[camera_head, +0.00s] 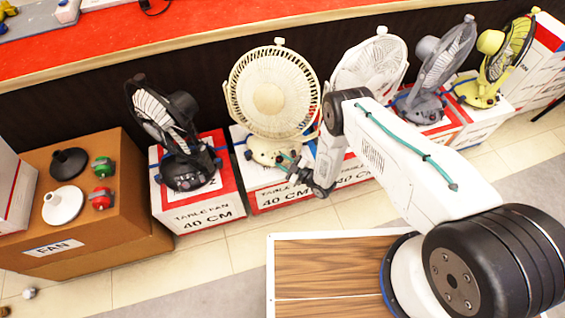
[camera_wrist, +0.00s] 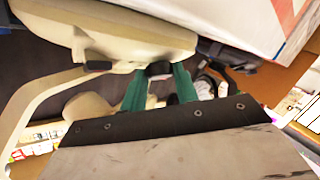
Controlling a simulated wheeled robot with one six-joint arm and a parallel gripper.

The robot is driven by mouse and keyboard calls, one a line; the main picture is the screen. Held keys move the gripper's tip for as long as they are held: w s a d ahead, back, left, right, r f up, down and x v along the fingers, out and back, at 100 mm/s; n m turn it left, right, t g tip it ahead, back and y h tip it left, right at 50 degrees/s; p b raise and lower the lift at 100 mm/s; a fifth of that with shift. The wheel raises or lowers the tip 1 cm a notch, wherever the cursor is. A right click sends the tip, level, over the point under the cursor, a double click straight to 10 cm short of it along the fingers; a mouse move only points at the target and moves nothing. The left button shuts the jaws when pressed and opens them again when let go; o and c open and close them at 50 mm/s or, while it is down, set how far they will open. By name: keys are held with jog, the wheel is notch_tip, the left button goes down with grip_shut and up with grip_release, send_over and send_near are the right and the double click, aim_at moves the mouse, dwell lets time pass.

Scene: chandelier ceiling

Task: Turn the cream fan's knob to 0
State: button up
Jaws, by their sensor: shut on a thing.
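The cream fan (camera_head: 270,98) stands upright on a white and red box, its round grille facing me. Its cream base (camera_wrist: 115,38) fills the upper left of the wrist view. My gripper (camera_head: 286,160) reaches the front of the fan's base from the right. In the wrist view the two green fingers of my gripper (camera_wrist: 159,75) are shut on the dark knob (camera_wrist: 159,68) at the edge of the base. The knob's marks and pointer cannot be read, and my gripper hides the knob in the head view.
A black fan (camera_head: 185,170) stands on a box to the left. A white fan (camera_head: 370,65), a grey fan (camera_head: 430,105) and a yellow fan (camera_head: 485,92) stand to the right. A brown box (camera_head: 120,210) with loose fan parts is at far left.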

jog(key=shift+n+g, duration=0.6)
jog(key=shift+n, duration=0.1)
jog(key=shift+d, duration=0.1)
jog(key=o, duration=1)
jog(key=v, duration=0.7)
jog(key=shift+s+d, duration=0.15)
jog(key=shift+d, duration=0.2)
